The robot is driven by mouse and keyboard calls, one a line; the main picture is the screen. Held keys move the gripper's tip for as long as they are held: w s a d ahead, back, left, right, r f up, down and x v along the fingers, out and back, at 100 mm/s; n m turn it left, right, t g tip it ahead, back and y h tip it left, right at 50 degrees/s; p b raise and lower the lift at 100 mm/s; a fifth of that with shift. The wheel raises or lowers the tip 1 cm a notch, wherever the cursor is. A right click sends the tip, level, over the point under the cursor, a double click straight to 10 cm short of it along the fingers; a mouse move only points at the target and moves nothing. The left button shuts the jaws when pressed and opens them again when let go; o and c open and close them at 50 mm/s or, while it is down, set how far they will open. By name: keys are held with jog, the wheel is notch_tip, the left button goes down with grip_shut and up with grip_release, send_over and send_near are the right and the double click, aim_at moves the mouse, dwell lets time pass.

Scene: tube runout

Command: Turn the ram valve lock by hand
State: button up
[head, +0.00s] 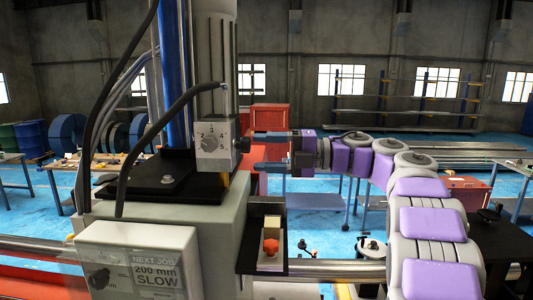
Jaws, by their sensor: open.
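A light grey valve box with a numbered dial (209,142) stands on the machine's column at the centre left. A small dark knob (243,145) sticks out of its right side. I cannot tell for certain which part is the ram valve lock. My gripper (257,150) comes in from the right at the height of this knob. Its two dark fingers are apart, one above and one below, and point left at the knob. The space between them looks empty. I cannot tell whether the fingertips touch the box or stand in front of it.
A red knob (271,247) sits on a small panel below my gripper. A white control box (140,262) reads "NEXT JOB 200 mm SLOW". Black cables (160,115) hang before the column. A horizontal rail (330,268) runs at lower right. A red cabinet (272,117) stands behind.

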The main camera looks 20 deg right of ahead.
jog(key=shift+d, duration=0.1)
jog(key=v, duration=0.6)
dwell(0.5)
jog(key=shift+a, duration=0.2)
